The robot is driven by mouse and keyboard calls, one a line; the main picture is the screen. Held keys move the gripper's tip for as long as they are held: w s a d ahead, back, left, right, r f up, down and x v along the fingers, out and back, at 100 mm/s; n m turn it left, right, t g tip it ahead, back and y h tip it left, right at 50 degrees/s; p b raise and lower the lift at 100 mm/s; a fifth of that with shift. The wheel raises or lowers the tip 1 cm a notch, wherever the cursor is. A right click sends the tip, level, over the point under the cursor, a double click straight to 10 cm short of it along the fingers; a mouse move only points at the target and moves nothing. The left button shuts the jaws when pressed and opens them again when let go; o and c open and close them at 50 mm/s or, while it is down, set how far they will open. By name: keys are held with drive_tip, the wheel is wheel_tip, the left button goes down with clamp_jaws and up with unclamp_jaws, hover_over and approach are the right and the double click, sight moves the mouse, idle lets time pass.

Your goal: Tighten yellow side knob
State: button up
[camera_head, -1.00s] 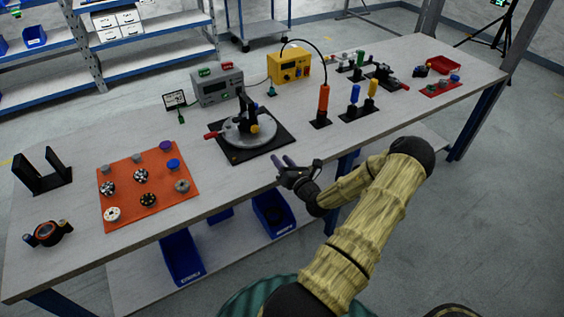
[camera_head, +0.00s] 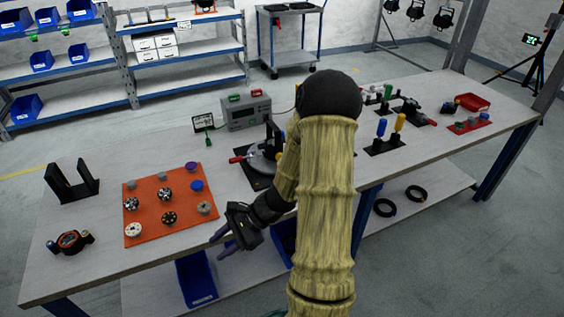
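A clamp fixture with a grey round disc (camera_head: 258,163), a red-ended handle (camera_head: 237,158) and a black base plate (camera_head: 250,177) stands mid-table, partly behind my arm. Its yellow knob, clear in the earlier frame, is mostly or wholly hidden by my arm now. My gripper (camera_head: 221,243) is at the table's front edge, to the left of and nearer than the fixture. Its two fingers point left and are apart with nothing between them. Several black par cans (camera_head: 443,18) hang at the back right, too small to show a yellow knob.
An orange mat (camera_head: 150,227) with several small knobs lies left of the fixture. A grey meter box (camera_head: 246,112) stands behind it. Blue and yellow-handled tools (camera_head: 398,122) stand right. Blue bins (camera_head: 196,279) sit below the table's front edge.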

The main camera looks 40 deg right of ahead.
drive_tip(key=s+a+r+n+h, duration=0.1)
drive_tip(key=s+r+n+h, duration=0.2)
drive_tip(key=n, duration=0.6)
drive_tip(key=s+a+r+n+h, duration=0.1)
drive_tip(key=s+r+n+h, duration=0.3)
drive_tip(key=n, duration=0.5)
wheel_tip(320, 180, up, 2)
drive_tip(key=h, duration=0.3)
drive_tip(key=shift+a+r+g, duration=0.2)
drive_tip(key=shift+a+g, duration=0.05)
drive_tip(key=shift+g, duration=0.05)
drive_tip(key=shift+w, duration=0.1)
